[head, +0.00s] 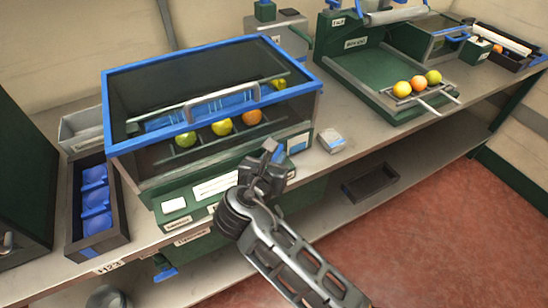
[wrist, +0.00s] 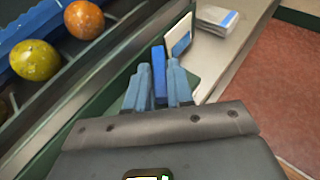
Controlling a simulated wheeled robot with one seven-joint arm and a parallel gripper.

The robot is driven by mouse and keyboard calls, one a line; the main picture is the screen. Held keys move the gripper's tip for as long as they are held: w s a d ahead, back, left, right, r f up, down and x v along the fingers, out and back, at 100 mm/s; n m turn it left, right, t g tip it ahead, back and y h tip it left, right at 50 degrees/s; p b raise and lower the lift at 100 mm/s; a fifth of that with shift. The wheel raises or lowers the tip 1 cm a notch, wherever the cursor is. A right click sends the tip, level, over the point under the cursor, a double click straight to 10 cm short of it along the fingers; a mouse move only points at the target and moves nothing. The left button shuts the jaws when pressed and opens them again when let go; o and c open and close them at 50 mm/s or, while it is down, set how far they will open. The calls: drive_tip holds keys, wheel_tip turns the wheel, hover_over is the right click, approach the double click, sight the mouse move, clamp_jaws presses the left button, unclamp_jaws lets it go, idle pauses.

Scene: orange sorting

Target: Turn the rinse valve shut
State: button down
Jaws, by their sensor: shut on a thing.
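My gripper (head: 272,152) is at the front right corner of the blue-framed washing machine (head: 215,57). In the wrist view my gripper (wrist: 158,85) is shut on a narrow blue lever (wrist: 158,62), which stands between its two grey fingers. The lever appears to be the rinse valve's handle; no readable label confirms this. The valve body is hidden behind my fingers, and I cannot tell how far it is turned. A second blue valve handle (head: 166,272) shows low under the bench at the left.
Oranges, including a yellow-green one (wrist: 34,60), lie inside the machine. A small box (head: 331,140) rests on the bench right of my gripper. A tray of blue items (head: 122,228) is at the left. A rack with three fruits (head: 438,97) stands at the right.

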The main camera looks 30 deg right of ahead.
drive_tip(key=shift+w+a+r+m+g+h+p, duration=0.1)
drive_tip(key=shift+w+m+g+h+p, duration=0.05)
drive_tip(key=shift+m+g+h+p, duration=0.2)
drive_tip(key=shift+w+a+r+m+g+h+p, duration=0.1)
drive_tip(key=shift+m+g+h+p, duration=0.15)
drive_tip(key=shift+m+g+p, duration=0.2)
drive_tip(key=shift+w+f+m+g+h+p, duration=0.1)
drive_tip(key=shift+m+g+h+p, duration=0.1)
drive_tip(key=shift+m+g+h, duration=0.35)
drive_tip(key=shift+w+f+m+g+h+p, duration=0.1)
drive_tip(key=shift+m+g+h+p, duration=0.15)
drive_tip(key=shift+m+g, duration=0.6)
drive_tip(key=shift+s, duration=0.1)
drive_tip(key=c, duration=1.1)
unclamp_jaws()
drive_tip(key=shift+b+v, duration=0.5)
drive_tip(key=shift+v, duration=3.45)
